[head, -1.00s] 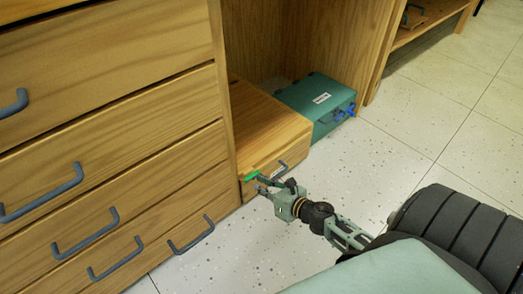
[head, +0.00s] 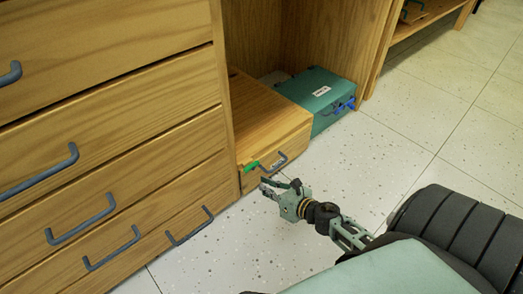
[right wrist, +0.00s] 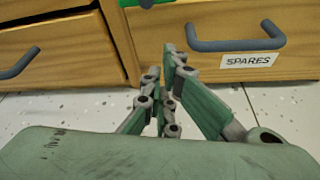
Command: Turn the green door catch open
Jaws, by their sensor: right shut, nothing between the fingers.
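The green door catch (head: 251,166) is a small green bar on the front of a low wooden box (head: 285,147), at its upper left. In the right wrist view only the lower edge of the catch (right wrist: 147,3) shows at the top; the rest is cut off. My right gripper (head: 266,187) is shut and empty, low in front of the box, just below and apart from the catch. In the right wrist view its fingertips (right wrist: 170,62) are together, pointing at the box's left edge. My left gripper is not in view.
The box front has a grey handle (right wrist: 236,42) and a SPARES label (right wrist: 249,61), right of the catch. A wooden drawer unit (head: 115,130) stands left. A teal case (head: 315,92) with blue latches lies behind the box. The speckled floor (head: 390,150) is clear to the right.

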